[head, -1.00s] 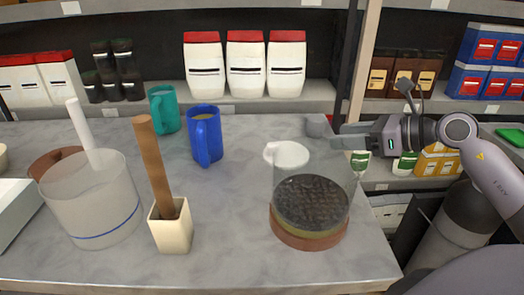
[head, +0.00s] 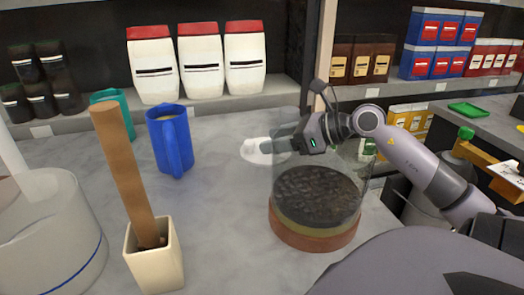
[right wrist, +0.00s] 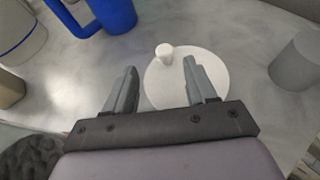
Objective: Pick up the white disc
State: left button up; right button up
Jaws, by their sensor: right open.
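The white disc (head: 250,156) lies flat on the grey counter, partly hidden by my right gripper in the head view. In the right wrist view, the disc (right wrist: 172,92) is round with a small raised knob (right wrist: 164,50). My right gripper (right wrist: 160,66) is open and empty. Its right finger overlaps the disc's right side in the wrist view, and its left finger lies left of the disc. In the head view, the right gripper (head: 266,147) reaches over the disc from the right; I cannot tell the exact height. My left gripper is not in view.
A clear jar with dark contents (head: 318,195) stands in front of my right arm. A blue mug (head: 169,140), a brown stick in a cream pot (head: 154,265) and a clear beaker (head: 45,235) stand left. A grey cylinder (right wrist: 298,64) is right of the disc in the wrist view.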

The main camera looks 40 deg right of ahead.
aim_at(257, 153)
jog(key=shift+d+x, duration=0.15)
jog(key=shift+x, duration=0.75)
jog(key=shift+d+x, duration=0.15)
jog(key=shift+x, duration=1.75)
grip_shut()
